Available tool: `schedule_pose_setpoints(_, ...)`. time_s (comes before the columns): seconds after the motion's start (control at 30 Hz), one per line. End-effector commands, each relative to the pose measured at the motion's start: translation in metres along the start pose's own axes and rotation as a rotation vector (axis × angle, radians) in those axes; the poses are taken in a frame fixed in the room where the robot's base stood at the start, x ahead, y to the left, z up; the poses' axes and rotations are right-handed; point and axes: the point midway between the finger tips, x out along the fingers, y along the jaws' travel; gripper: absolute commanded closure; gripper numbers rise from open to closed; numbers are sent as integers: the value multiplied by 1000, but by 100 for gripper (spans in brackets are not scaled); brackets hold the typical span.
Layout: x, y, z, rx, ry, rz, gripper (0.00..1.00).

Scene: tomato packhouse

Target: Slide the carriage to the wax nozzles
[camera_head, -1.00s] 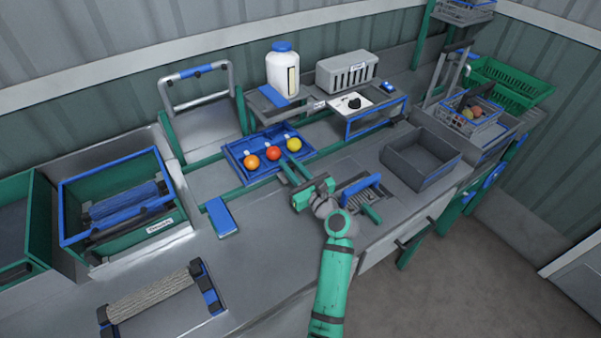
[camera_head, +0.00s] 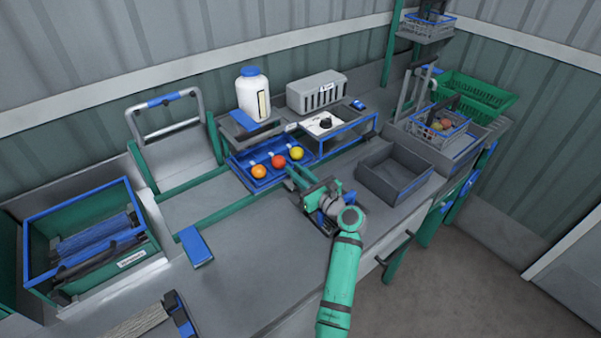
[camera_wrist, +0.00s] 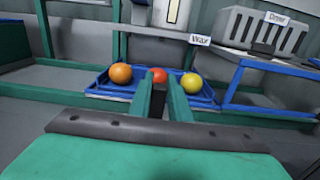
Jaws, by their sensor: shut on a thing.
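The carriage is a blue tray (camera_head: 240,172) holding an orange, a red and a yellow tomato. It sits on green rails below the white bottle with a blue cap (camera_head: 253,95). A label reading Wax (camera_wrist: 200,40) shows just right of the bottle; the nozzles themselves I cannot make out. My gripper (camera_head: 292,174) is at the tray's front side, its fingers pointing at it. In the wrist view my gripper (camera_wrist: 162,96) is shut on the carriage, with its fingers partly covering the red tomato (camera_wrist: 157,75). The part held is mostly hidden.
A grey dryer box (camera_head: 317,92) and a blue-framed stand (camera_head: 345,133) are close to the tray's right. An empty grey bin (camera_head: 395,172) is right of my gripper. A blue block (camera_head: 196,247) lies front left. The rails to the tray's left are clear.

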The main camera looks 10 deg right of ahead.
Motion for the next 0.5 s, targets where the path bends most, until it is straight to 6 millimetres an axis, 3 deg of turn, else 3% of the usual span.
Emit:
schedule_pose_setpoints(0.17,3,3,1,-1,0,4,100)
schedule_pose_setpoints(0.2,3,3,1,-1,0,4,73)
schedule_pose_setpoints(0.23,3,3,1,-1,0,4,66)
schedule_pose_setpoints(0.5,1,0,1,-1,0,1,64)
